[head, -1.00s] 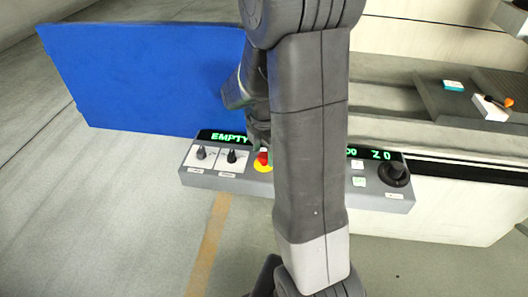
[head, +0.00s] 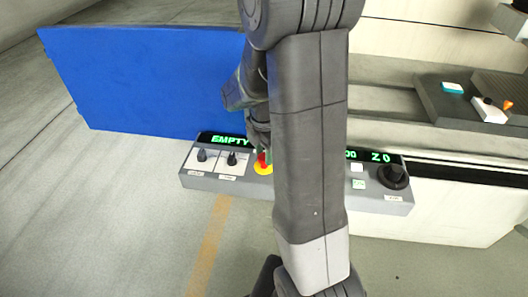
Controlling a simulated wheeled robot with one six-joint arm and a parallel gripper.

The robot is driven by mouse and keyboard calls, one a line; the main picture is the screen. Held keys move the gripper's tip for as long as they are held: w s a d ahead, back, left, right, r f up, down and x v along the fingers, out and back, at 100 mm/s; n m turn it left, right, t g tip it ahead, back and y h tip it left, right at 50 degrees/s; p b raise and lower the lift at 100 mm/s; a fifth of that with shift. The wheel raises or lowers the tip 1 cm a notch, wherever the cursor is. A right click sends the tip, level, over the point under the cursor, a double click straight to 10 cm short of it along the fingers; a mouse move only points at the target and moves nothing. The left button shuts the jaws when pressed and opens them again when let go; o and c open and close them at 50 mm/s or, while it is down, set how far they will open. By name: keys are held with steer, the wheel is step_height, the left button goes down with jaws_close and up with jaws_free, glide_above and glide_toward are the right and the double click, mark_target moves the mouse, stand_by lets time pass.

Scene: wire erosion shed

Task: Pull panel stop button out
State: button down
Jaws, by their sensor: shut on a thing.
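The panel (head: 310,192) is a grey box with knobs, small buttons and green lit readouts, "EMPTY" at its left and "Z 0" at its right. The red stop button (head: 262,160) sits on a yellow ring (head: 262,169) near the panel's middle, partly hidden by my arm. My gripper (head: 262,152) is at the red button from above and is shut on it. My arm link hides the panel just right of the button and part of the readout.
Two black knobs (head: 232,159) stand close left of the button. A blue board (head: 150,80) rises behind the left side. The floor in front is clear.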

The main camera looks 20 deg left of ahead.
mark_target(264, 156)
steer(key=shift+r, duration=0.15)
steer(key=c, duration=0.9)
jaws_free()
steer(key=shift+c, duration=0.2)
step_height(264, 156, up, 14)
steer(key=shift+p, duration=0.35)
steer(key=shift+f, duration=0.2)
step_height(264, 156, down, 15)
steer(key=shift+r+b, duration=0.15)
steer(key=shift+b, duration=0.55)
